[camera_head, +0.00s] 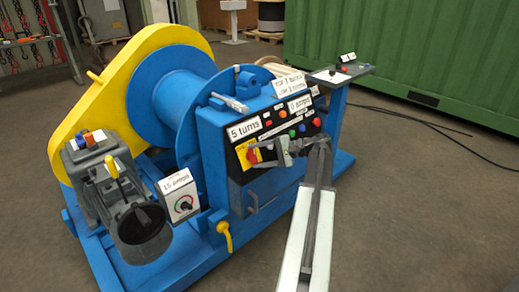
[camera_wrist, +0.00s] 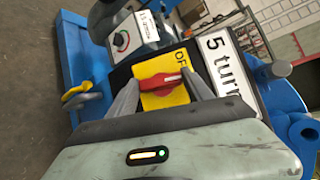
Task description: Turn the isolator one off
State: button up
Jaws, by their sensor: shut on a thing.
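The isolator is a red rotary handle (camera_wrist: 160,83) on a yellow plate (camera_wrist: 172,100), on the front panel of the blue winch's control box. The handle lies crosswise between my two fingers in the wrist view. Letters reading "OF" show on the plate beyond it; the rest of the word is hidden. My gripper (camera_wrist: 163,79) is shut on the handle, with a fingertip at each end of it. In the head view my gripper (camera_head: 266,153) reaches the yellow plate (camera_head: 243,160) from the right and partly covers the red handle (camera_head: 253,155).
A "5 turns" label (camera_head: 243,130) sits just above the isolator. Coloured buttons (camera_head: 293,133) lie to its right. A dial box (camera_head: 181,197) and a yellow lever (camera_head: 225,236) stand to the left. Open floor lies at the right.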

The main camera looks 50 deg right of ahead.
jog(key=n+g+p, duration=0.1)
jog(key=n+p, duration=0.1)
jog(key=p, duration=0.1)
jog(key=r+n+g+h+p, duration=0.1)
jog(key=n+g+p, duration=0.1)
jog(key=n+p, duration=0.1)
jog(key=shift+a, duration=0.1)
jog(key=shift+a+f+n+g+h+p, duration=0.1)
jog(key=shift+n+g+h+p, duration=0.4)
jog(key=shift+n+p, duration=0.4)
jog(key=shift+f+n+g+h+p, duration=0.1)
jog(key=shift+n+g+h+p, duration=0.3)
jog(key=shift+n+h+p, duration=0.35)
jog(key=shift+n, duration=0.25)
jog(key=o, duration=1.4)
jog(key=shift+w, duration=0.1)
jog(key=shift+c, duration=0.2)
jog(key=shift+p, duration=0.3)
